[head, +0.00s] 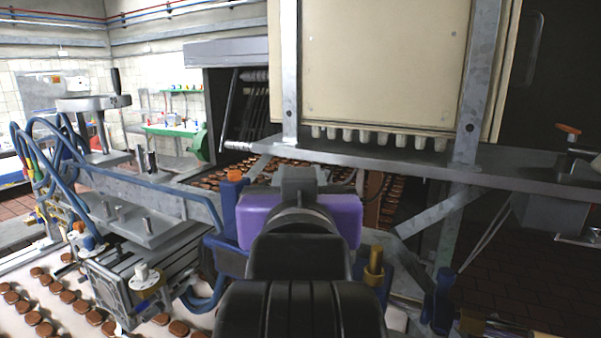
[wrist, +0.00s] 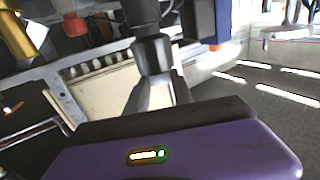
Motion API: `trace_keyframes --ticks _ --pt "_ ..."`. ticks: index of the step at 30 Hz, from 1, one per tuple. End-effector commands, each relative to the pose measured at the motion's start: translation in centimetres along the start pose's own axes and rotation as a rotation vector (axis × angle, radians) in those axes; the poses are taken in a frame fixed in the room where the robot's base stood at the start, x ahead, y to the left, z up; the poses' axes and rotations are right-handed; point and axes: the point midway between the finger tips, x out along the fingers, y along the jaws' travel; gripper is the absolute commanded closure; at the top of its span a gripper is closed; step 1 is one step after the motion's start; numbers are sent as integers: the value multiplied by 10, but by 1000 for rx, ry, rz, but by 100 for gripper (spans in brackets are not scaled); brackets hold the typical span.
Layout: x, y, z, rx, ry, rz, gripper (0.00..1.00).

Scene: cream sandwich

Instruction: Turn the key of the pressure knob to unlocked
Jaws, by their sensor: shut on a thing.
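In the wrist view my gripper (wrist: 153,58) reaches away from its purple body, and its fingers close on a small dark part under a black housing. I take this part to be the key (wrist: 153,45) of the pressure knob, but it is mostly hidden by the fingers. Its turned position cannot be told. In the head view the purple body of my gripper (head: 300,212) is at the middle, seen from behind. It and my black arm hide the fingertips, the knob and the key.
An orange-capped blue post (head: 234,176) stands just left of my gripper, and a brass cylinder (head: 375,265) stands at its right. A metal beam (head: 400,163) crosses beyond, under a cream panel (head: 370,62). A conveyor with several round biscuits (head: 60,298) lies at lower left.

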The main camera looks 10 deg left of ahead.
Motion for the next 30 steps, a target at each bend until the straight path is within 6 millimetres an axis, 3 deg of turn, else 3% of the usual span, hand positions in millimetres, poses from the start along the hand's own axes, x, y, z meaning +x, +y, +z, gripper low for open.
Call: trace_keyframes --ticks 15,30 --pt "1 8 0 -1 0 -334 100" --pt "1 6 0 0 -1 -431 100"
